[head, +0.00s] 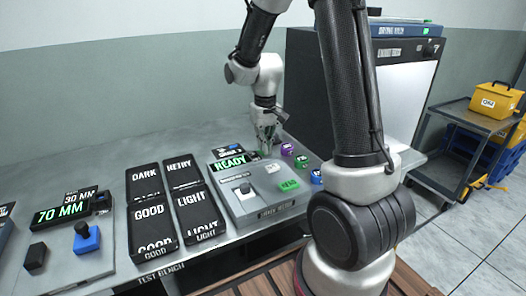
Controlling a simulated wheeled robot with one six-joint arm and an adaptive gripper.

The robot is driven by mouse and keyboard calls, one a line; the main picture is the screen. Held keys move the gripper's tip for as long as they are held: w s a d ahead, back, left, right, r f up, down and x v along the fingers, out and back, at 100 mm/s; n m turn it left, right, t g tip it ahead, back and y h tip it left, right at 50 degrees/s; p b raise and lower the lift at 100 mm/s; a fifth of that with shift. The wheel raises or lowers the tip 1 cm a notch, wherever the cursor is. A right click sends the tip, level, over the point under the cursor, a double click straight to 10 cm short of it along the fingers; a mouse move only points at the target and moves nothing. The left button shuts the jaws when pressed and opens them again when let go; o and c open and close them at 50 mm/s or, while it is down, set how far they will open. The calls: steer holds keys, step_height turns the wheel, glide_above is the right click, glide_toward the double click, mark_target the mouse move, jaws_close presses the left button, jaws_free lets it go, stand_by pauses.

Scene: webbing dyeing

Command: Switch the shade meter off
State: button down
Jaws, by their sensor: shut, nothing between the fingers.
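The grey box with a green-lit READY display (244,207) looks like the shade meter, though the lettering on its front edge is too small to read surely. Its display is lit. On its top are a pale knob or switch (244,188) and a green button (289,185). My gripper (266,152) is shut and empty, pointing down over the box's far right part, close to its back edge. Whether the fingertips touch the box cannot be told.
Black sample trays (150,216) marked DARK, GOOD and LIGHT stand left of the box. Small coloured blocks (287,149) lie to the right. A large cabinet (400,90) stands behind; a cart (470,118) holds a yellow case.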

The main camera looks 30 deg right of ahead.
steer(key=shift+f, duration=0.3)
steer(key=shift+r, duration=3.5)
steer(key=s, duration=0.1)
steer(key=s+f, duration=0.1)
steer(key=s, duration=0.1)
steer(key=shift+s+g, duration=0.2)
steer(key=shift+g, duration=0.2)
steer(key=s+r+t, duration=0.2)
steer(key=s+r, duration=0.4)
steer(key=s, duration=0.3)
steer(key=s+d+r+t, duration=0.1)
steer(key=s+r+t, duration=0.2)
steer(key=s+r, duration=0.3)
steer(key=s, duration=0.4)
